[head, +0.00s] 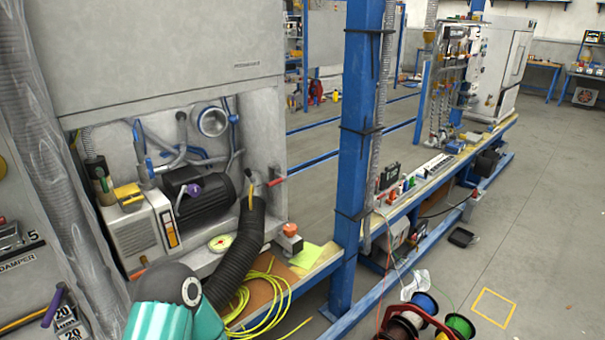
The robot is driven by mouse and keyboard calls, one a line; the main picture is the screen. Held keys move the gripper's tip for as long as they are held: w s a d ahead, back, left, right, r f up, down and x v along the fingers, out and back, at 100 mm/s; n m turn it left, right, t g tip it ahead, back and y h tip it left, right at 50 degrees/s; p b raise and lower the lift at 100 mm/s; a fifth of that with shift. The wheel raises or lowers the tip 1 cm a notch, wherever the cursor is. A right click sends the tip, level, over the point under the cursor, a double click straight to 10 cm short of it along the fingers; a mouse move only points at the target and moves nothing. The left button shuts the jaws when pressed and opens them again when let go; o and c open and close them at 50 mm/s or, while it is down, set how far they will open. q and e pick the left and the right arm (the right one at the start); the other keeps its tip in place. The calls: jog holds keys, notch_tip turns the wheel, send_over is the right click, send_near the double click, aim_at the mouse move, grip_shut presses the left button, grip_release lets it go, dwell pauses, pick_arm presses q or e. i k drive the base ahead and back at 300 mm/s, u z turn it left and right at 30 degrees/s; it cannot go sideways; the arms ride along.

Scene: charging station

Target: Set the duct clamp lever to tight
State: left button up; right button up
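A black corrugated duct (237,252) rises from the lower left to the right side of an open cabinet bay. At its upper end is a small yellow lever (251,193) with a dark tip, standing nearly upright. A red handle (277,178) sticks out just to its right. I cannot tell which of these is the duct clamp lever, and the clamp itself is too small to make out. A teal and grey link of my arm is at the bottom left, in front of the duct's lower part. Neither gripper shows.
A round gauge (221,242), an orange-topped knob (290,230) and a coiled yellow cable (262,302) lie near the duct. A blue post (357,150) stands right of the cabinet.

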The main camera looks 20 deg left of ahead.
aim_at(281, 179)
jog(key=u, duration=0.2)
jog(key=i, duration=0.8)
jog(key=u, duration=0.75)
jog(key=i, duration=0.35)
jog(key=u, duration=0.45)
